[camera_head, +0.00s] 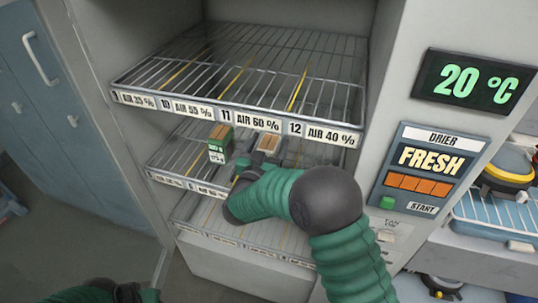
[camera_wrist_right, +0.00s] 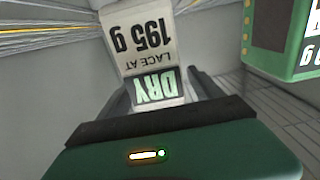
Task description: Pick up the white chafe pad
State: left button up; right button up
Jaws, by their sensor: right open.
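The white chafe pad (camera_head: 269,143) is a pale block with a brown top on the middle shelf of the cabinet. In the right wrist view the white pad (camera_wrist_right: 147,45) carries a label reading "LACE AT 195 g" and a "DRY" display. My right gripper (camera_head: 257,163) is at the pad's near side, partly hidden by my own wrist. In the wrist view my right gripper (camera_wrist_right: 160,88) is open, its dark fingers on either side of the pad's near end. Contact cannot be told. My left gripper (camera_head: 128,292) shows only as dark parts at the bottom edge.
A green box (camera_head: 219,144) stands just left of the pad; it also shows at the wrist view's upper right (camera_wrist_right: 285,38). The wire top shelf (camera_head: 245,75) is empty and overhangs the middle one. A drier panel (camera_head: 427,170) is on the right.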

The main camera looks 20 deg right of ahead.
jog(key=shift+s+a, duration=0.1)
grip_shut()
jog(key=shift+r, duration=0.1)
dwell(0.4)
